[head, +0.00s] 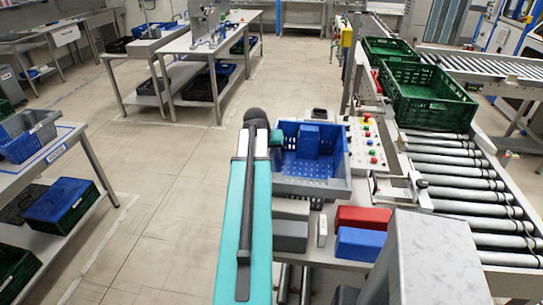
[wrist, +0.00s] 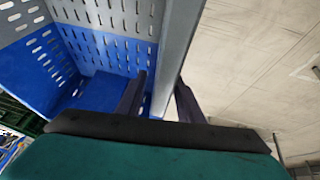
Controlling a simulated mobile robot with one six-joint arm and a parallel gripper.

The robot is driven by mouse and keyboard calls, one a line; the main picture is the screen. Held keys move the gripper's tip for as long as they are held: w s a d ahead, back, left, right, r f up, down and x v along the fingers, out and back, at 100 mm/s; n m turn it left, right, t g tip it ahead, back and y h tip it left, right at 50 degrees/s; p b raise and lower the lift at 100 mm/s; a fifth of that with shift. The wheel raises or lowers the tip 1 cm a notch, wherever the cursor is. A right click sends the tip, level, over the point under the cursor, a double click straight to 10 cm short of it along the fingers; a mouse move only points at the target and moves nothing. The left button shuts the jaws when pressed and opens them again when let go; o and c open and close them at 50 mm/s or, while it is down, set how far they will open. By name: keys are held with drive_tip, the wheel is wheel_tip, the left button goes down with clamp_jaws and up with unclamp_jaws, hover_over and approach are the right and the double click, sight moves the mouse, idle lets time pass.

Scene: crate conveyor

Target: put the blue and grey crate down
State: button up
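The blue and grey crate (head: 312,184) is in the middle of the head view, level, at the work table beside the button panel. It has slotted walls, grey outside and blue inside, and a blue block (head: 308,138) in it. My gripper is at its left side, and its fingers (wrist: 161,88) straddle the crate's grey rim (wrist: 176,50) in the wrist view. They look shut on this wall, one finger inside and one outside. The crate's underside is hidden, so I cannot tell whether it touches the table.
Grey blocks (head: 291,236), a red block (head: 362,217) and a blue block (head: 360,244) lie just in front. The button panel (head: 368,143) and roller conveyor (head: 455,180) are on the right. Green crates (head: 428,107) stand farther along it. Open floor (head: 165,180) lies left.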

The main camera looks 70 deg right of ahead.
drive_tip(key=s+b+v, duration=0.1)
drive_tip(key=b+v, duration=0.2)
drive_tip(key=v, duration=0.9)
drive_tip(key=shift+w, duration=0.45)
idle(0.5)
